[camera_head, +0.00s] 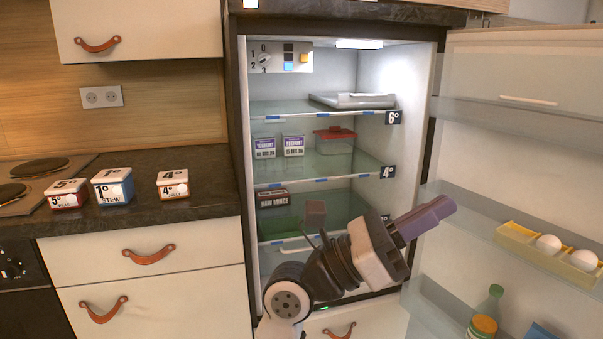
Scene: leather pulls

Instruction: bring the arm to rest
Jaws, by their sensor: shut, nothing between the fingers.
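My arm reaches up in front of the open fridge (243,150) from the bottom middle of the head view. My gripper (446,207) has purple fingers and points to the upper right, in front of the open door (480,150). Its fingers are together and nothing shows between them. It appears apart from the door, though the depth is hard to judge. My arm hides part of the lowest shelf and its label.
Fridge shelves hold two yoghurt boxes (293,146), a red-lidded box (335,140) and a raw mince pack (272,199). Door racks hold eggs (549,244) and a bottle (489,303). Three labelled containers, including the stew one (113,187), stand on the dark counter (205,190).

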